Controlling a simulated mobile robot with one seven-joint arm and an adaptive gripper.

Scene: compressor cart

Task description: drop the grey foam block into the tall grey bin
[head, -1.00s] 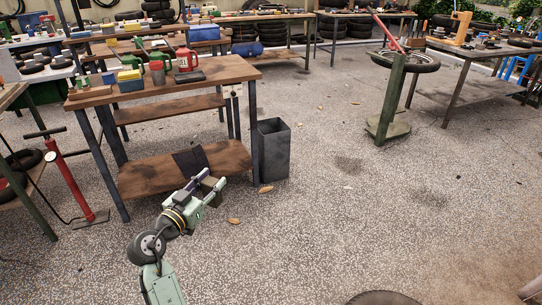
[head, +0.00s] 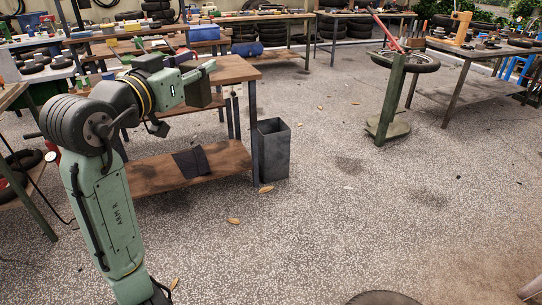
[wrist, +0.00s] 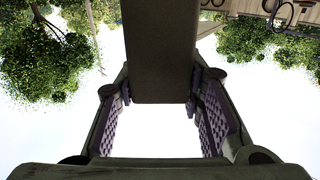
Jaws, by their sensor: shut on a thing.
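The tall grey bin (head: 273,151) stands on the floor against the right end of the wooden workbench, its open top facing up. My gripper (head: 203,78) is raised above the workbench top, to the left of the bin and higher in the picture. It is shut on the grey foam block (head: 197,91), which looks dark in the head view. In the wrist view the block (wrist: 157,50) fills the upper middle, between the two purple-padded fingers (wrist: 160,118). The fingers hide part of the block.
The workbench (head: 238,70) has a lower shelf (head: 165,172) with a dark cloth-like piece (head: 190,161) on it. My arm hides much of the bench top. A green tyre stand (head: 392,95) is farther right. The floor right of the bin is mostly open.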

